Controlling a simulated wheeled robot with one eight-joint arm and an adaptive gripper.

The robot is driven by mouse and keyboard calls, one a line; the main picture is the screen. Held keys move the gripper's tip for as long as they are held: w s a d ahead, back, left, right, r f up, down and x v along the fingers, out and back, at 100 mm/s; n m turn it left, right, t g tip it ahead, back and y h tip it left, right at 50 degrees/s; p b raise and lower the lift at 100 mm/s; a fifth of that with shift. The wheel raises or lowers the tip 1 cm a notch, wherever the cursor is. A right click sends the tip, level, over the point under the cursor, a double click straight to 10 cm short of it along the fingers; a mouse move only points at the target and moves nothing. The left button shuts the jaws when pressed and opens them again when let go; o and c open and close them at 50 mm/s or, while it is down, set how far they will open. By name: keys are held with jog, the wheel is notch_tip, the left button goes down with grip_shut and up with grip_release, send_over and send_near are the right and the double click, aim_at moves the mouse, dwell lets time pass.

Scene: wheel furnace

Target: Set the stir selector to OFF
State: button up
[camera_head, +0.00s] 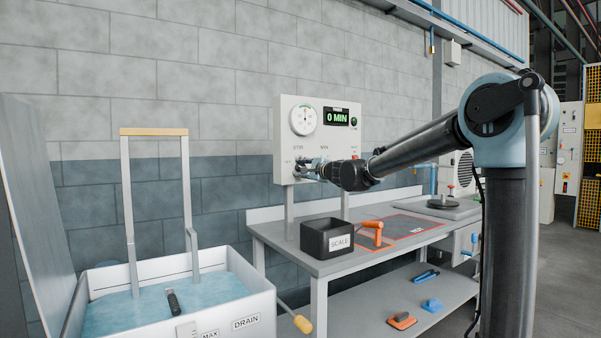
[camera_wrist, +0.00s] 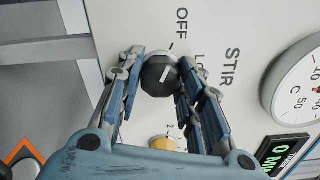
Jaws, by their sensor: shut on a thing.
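The stir selector (camera_wrist: 160,76) is a round dark knob with a white pointer line, on a pale panel under the STIR lettering (camera_wrist: 231,68). My gripper (camera_wrist: 159,70) has one finger on each side of the knob and is shut on it. The OFF label (camera_wrist: 182,25) is above the knob in the wrist view, and a partly covered label starting with L is to its right. The pointer line slants toward the upper right. In the head view my gripper (camera_head: 308,170) is at the lower left of the control panel (camera_head: 345,148) and covers the knob.
A yellow part (camera_wrist: 163,143) near the mark 2 shows between my fingers. The panel also carries a dial (camera_head: 303,120) and a green display (camera_head: 336,117) reading 0 MIN. Below stand a dark SCALE bin (camera_head: 340,243) and an orange-handled tool (camera_head: 373,232) on the bench (camera_head: 290,262).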

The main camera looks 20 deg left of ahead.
jog(key=shift+s+f+n, duration=0.15)
jog(key=shift+s+n, duration=0.1)
jog(key=shift+n, duration=0.05)
jog(key=o, duration=1.1)
jog(key=shift+w+f, duration=0.1)
jog(key=shift+c, duration=0.2)
jog(key=v, duration=1.1)
jog(key=shift+d, duration=0.45)
